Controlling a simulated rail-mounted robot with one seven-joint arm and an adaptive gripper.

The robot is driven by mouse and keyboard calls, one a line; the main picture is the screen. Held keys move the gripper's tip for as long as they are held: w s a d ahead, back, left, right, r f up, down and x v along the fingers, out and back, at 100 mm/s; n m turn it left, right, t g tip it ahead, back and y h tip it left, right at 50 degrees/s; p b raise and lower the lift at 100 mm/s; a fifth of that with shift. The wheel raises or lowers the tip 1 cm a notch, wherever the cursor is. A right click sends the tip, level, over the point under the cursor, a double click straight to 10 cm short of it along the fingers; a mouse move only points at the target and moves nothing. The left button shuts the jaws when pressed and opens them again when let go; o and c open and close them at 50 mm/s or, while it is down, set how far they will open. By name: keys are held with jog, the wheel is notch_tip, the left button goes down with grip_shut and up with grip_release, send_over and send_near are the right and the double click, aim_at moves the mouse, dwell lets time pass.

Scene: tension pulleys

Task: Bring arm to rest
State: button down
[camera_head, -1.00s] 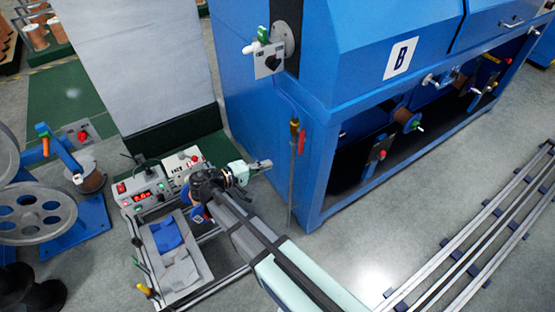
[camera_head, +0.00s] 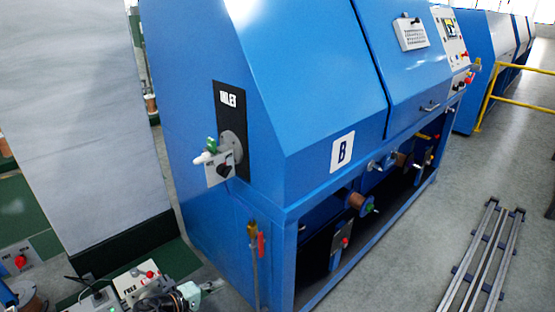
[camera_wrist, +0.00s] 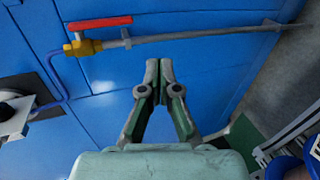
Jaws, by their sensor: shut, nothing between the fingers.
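My gripper (camera_wrist: 160,72) shows in the middle of the wrist view. Its fingertips meet and nothing is between them. Behind it is the blue side panel of machine B, and the tips look apart from it, though the gap is hard to judge. In the head view my gripper (camera_head: 212,286) is at the bottom edge, left of the machine's near corner, with most of my arm cut off below the frame.
Machine B (camera_head: 330,240) fills the middle of the head view. A red-handled valve (camera_head: 260,244) with a pipe is on its side, also in the wrist view (camera_wrist: 82,47). A control box (camera_head: 135,280) stands close left of my gripper. Floor rails (camera_head: 485,255) lie at right.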

jog(key=s+d+f+m+g+y+p, duration=0.15)
jog(key=s+d+f+g, duration=0.35)
jog(key=d+f, duration=0.55)
jog(key=s+d+f+g+y+p, duration=0.2)
jog(key=s+d+f+g, duration=0.3)
jog(key=d+f, duration=0.5)
jog(key=s+d+f+m+g+y+p, duration=0.2)
jog(key=s+d+m+g+y+p, duration=0.3)
jog(key=s+d, duration=1.5)
jog(key=s+m+g+p, duration=0.1)
jog(key=m+g, duration=0.1)
jog(key=m, duration=0.2)
jog(key=shift+s+g+y, duration=0.3)
jog(key=shift+s+y, duration=0.05)
jog(key=shift+s, duration=0.05)
